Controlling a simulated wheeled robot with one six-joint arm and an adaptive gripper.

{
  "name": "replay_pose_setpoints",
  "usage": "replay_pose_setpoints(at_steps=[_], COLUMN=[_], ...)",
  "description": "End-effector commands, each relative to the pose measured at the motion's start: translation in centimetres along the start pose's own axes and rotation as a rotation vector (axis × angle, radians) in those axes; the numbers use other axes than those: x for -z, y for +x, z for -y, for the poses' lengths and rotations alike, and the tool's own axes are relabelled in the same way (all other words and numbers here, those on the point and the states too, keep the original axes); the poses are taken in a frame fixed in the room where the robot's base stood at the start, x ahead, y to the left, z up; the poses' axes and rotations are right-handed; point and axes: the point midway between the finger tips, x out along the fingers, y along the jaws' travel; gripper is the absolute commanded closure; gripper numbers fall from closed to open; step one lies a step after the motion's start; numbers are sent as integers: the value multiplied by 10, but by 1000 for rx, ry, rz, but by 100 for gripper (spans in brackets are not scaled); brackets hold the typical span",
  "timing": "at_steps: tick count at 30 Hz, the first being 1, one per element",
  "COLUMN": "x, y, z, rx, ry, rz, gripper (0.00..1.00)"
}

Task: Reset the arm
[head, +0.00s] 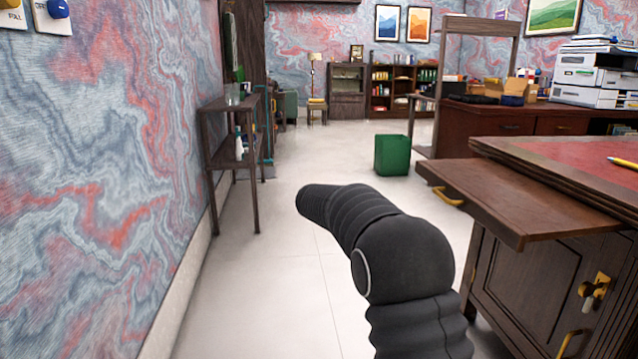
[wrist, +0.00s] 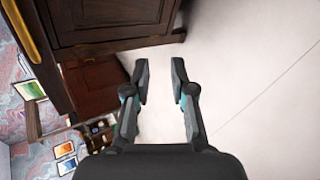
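My gripper (wrist: 160,82) shows in the wrist view with its two dark fingers apart and nothing between them. Pale floor lies behind the fingertips, and the dark wooden desk body is to their left. In the head view my black arm reaches up from the bottom edge and bends left over the floor. My gripper's fingers cannot be made out in the head view.
A leather-topped desk (head: 609,157) with a pulled-out board (head: 512,197) stands close on the right. A marbled wall (head: 90,180) runs along the left. A narrow shelf (head: 232,104) stands against it. A green bin (head: 392,155) is ahead. Floor (head: 285,265) between is clear.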

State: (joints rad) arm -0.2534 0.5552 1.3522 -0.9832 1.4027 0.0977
Motion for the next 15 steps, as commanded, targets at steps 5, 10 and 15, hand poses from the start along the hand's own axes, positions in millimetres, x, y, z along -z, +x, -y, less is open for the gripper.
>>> replay_pose_setpoints(at_steps=[5, 10, 15], x=[-46, -101, -158], y=[-6, -22, -43], z=[35, 59, 78], rx=[210, 399, 558], ry=[-14, 26, 101], rz=[-52, -105, -154], gripper=[76, 76, 76])
